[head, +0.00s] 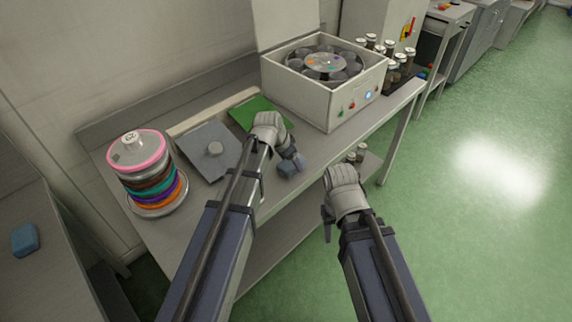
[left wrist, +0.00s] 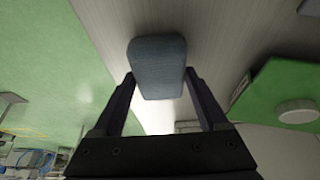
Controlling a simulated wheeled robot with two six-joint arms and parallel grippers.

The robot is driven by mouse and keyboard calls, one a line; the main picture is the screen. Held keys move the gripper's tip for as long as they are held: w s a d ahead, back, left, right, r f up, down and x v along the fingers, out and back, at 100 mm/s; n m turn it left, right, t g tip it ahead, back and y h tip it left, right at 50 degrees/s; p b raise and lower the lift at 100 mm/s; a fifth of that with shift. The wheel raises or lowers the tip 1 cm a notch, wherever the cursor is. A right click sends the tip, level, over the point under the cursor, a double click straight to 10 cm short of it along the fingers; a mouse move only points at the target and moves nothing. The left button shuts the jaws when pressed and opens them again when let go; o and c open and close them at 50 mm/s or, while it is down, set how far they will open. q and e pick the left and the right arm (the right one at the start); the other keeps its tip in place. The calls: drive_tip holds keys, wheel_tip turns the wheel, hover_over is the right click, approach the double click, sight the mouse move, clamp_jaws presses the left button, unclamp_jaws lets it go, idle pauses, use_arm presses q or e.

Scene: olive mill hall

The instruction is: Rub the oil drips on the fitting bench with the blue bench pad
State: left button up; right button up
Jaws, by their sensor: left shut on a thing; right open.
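A blue-grey block-shaped pad (head: 288,168) is at my left gripper (head: 287,160), over the front part of the grey fitting bench (head: 225,198). In the left wrist view the pad (left wrist: 158,58) sits between the two fingers of the left gripper (left wrist: 158,82), which is shut on it. I cannot tell whether the pad touches the bench top. My right gripper (head: 327,218) is empty and open, in front of the bench's edge. I cannot make out oil drips; the arm and pad hide part of the top.
A white centrifuge-like box (head: 325,95) is behind. Another blue pad (head: 25,239) lies on the left-hand bench.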

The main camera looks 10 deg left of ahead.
sight(300, 156)
use_arm(q)
drive_tip(key=shift+w+d, duration=0.1)
drive_tip(key=shift+w, duration=0.1)
drive_tip(key=shift+w+d, duration=0.95)
drive_tip(key=shift+w, duration=0.3)
drive_tip(key=shift+w+r+p, duration=0.1)
drive_tip(key=shift+r+p, duration=0.4)
wheel_tip(300, 156, up, 5)
drive_tip(key=p, duration=0.4)
drive_tip(key=shift+p, duration=0.4)
wheel_tip(300, 156, up, 3)
drive_tip(key=p, duration=0.3)
drive_tip(key=shift+f, duration=0.1)
